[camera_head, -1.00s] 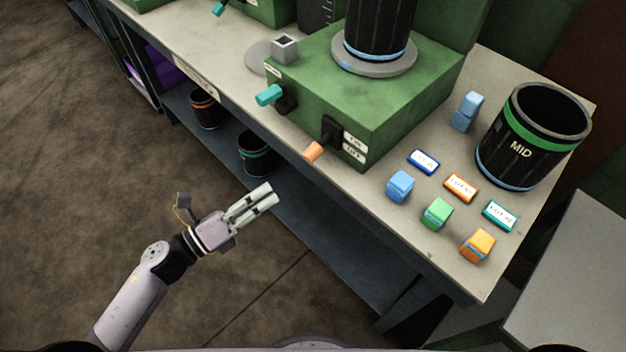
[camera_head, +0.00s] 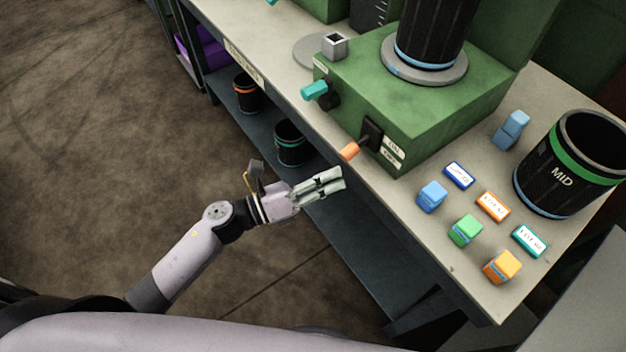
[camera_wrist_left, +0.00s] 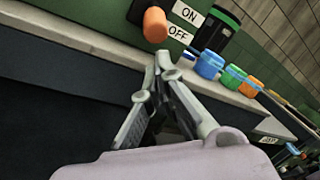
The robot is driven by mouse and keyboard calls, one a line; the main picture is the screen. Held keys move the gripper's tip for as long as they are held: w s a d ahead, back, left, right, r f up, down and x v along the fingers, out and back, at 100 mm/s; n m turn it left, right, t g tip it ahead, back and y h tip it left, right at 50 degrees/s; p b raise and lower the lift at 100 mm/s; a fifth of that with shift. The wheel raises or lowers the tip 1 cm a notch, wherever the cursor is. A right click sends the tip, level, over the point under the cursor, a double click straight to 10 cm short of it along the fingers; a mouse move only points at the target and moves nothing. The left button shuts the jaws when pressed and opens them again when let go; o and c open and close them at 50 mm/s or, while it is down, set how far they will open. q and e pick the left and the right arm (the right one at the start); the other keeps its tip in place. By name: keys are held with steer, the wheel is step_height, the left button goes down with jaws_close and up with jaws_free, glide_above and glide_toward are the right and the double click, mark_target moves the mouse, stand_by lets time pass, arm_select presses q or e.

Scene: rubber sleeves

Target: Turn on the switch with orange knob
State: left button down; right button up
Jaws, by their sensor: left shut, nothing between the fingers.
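The switch with the orange knob (camera_head: 349,151) sits on the front of the green machine (camera_head: 430,110), beside ON and OFF labels (camera_head: 392,153). In the left wrist view the orange knob (camera_wrist_left: 155,25) is just ahead of the fingertips, level with a point between the ON label (camera_wrist_left: 188,13) and the OFF label (camera_wrist_left: 180,34). My left gripper (camera_head: 341,178) is shut and empty, just below the knob and in front of the table edge. In the left wrist view its fingertips (camera_wrist_left: 164,62) meet below the knob, apart from it. My right gripper is not in view.
A teal knob (camera_head: 315,90) sits left on the same machine. Blue, green and orange blocks (camera_head: 465,231), small label plates (camera_head: 492,206) and a black MID bin (camera_head: 565,165) stand on the table (camera_head: 440,255). Bins (camera_head: 290,143) stand on the lower shelf.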

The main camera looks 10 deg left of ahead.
mark_target(358, 146)
arm_select(q)
steer(key=x, duration=0.3)
steer(key=shift+w+d+p, duration=0.2)
steer(key=shift+d+p, duration=0.15)
steer(key=shift+r, duration=0.1)
